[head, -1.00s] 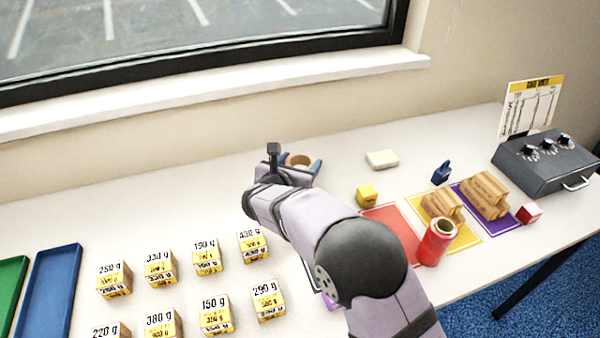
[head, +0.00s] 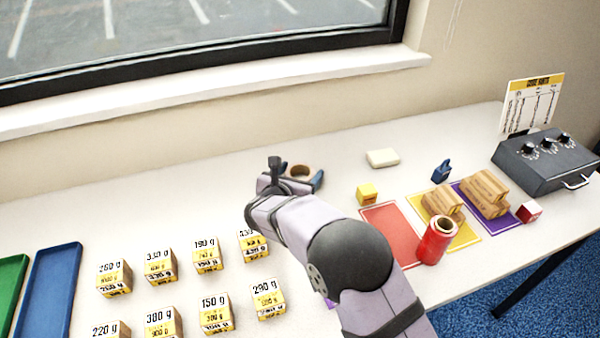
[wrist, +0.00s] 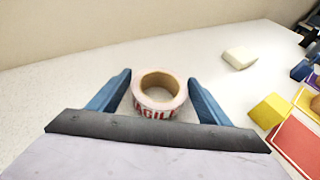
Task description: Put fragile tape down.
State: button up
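The fragile tape is a white roll with red lettering and a brown cardboard core. In the wrist view the tape (wrist: 158,107) sits between the two blue fingers of my gripper (wrist: 160,82), with a finger close against each side. In the head view the tape (head: 301,171) shows partly behind my gripper (head: 302,176), its core facing up. The fingers are set wide, about the roll's width, and appear shut on it. The roll is at or just above the white table (head: 200,200); I cannot tell whether it touches.
Several weight-labelled boxes (head: 207,255) stand front left, near a blue tray (head: 54,285). The table around the tape is clear.

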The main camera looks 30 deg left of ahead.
jog(key=shift+o, duration=0.2)
jog(key=shift+r, duration=0.15)
jog(key=shift+r+p, duration=0.15)
jog(key=shift+p, duration=0.25)
jog(key=b+v, duration=0.3)
jog(key=v, duration=0.9)
jog(key=shift+d, duration=0.1)
